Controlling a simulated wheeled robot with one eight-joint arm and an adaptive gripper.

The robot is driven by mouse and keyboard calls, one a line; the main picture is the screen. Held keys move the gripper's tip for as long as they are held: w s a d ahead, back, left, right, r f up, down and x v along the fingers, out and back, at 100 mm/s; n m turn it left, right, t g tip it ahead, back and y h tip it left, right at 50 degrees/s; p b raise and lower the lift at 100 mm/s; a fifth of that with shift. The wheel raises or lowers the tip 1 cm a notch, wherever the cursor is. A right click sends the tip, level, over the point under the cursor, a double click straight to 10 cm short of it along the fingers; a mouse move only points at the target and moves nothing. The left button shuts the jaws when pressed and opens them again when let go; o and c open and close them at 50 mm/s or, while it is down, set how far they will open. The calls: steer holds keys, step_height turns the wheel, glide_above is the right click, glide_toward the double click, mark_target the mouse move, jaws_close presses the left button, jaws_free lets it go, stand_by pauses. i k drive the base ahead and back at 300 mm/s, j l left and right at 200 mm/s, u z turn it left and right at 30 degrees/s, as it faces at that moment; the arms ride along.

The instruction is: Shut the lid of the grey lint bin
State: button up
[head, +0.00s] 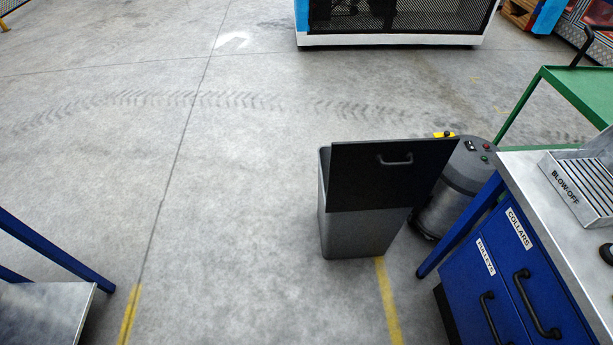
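The grey lint bin (358,234) stands upright on the floor, right of the middle in the head view. Its dark lid (358,180) stands raised and steeply tilted, not lying flat on the rim. A bar handle (395,160) sits on the lid face turned towards me. The lid hides most of the bin's mouth, so I cannot see what is inside. My gripper is not in view.
A grey cylindrical machine (450,195) stands close behind the bin's right side. A blue drawer bench (515,270) with a blow-off tray (585,188) is at the right. A metal-topped table (45,312) is at lower left. The floor left of the bin is clear.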

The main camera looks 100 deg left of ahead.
mark_target(396, 174)
steer(key=j+u, duration=0.1)
steer(key=u, duration=2.95)
steer(key=k+z, duration=0.1)
steer(key=k+j, duration=0.05)
